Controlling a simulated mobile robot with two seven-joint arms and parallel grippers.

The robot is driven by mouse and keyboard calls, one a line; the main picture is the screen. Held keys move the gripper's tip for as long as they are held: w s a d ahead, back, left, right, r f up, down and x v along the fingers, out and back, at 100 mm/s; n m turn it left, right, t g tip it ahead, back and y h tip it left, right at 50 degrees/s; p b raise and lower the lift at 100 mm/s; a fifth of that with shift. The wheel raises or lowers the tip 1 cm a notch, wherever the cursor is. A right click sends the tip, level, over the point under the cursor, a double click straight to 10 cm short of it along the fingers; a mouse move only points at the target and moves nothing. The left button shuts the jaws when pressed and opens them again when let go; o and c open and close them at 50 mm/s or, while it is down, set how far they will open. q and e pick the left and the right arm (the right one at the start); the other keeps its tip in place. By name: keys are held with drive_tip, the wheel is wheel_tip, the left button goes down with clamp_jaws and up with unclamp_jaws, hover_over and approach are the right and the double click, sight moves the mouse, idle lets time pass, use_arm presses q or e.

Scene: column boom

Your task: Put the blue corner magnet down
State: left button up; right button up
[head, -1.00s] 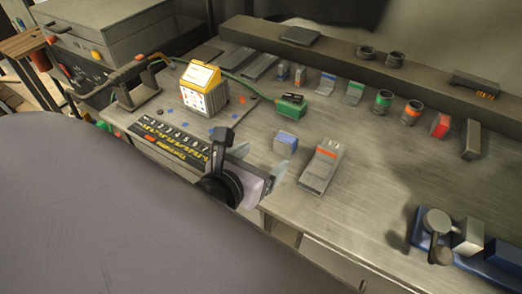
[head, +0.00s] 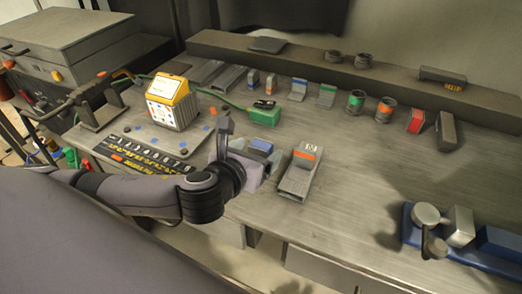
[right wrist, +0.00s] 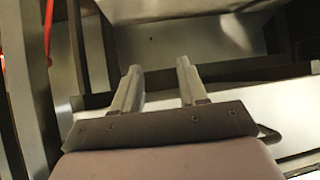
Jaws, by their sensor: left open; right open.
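A block with a blue top (head: 261,146), which looks like the blue corner magnet, is on the grey metal bench (head: 345,190) near its front edge. My left gripper (head: 256,157) is open right at it, and the gripper and wrist hide its lower part. I cannot tell whether the fingers touch it. My right gripper (right wrist: 160,68) shows only in the right wrist view. Its two fingers are apart with nothing between them.
A grey block with an orange band (head: 301,170) stands just right of the left gripper. A yellow-topped box (head: 172,101) and a green block (head: 264,112) lie behind. Several small blocks and rings line the back. A blue fixture (head: 485,243) is at front right.

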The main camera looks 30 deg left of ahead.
sight(258, 149)
use_arm(q)
drive_tip(key=shift+x, duration=0.85)
drive_tip(key=shift+s, duration=0.1)
drive_tip(key=c, duration=1.5)
wheel_tip(258, 149, up, 20)
drive_tip(key=p, duration=0.4)
drive_tip(key=shift+s, duration=0.1)
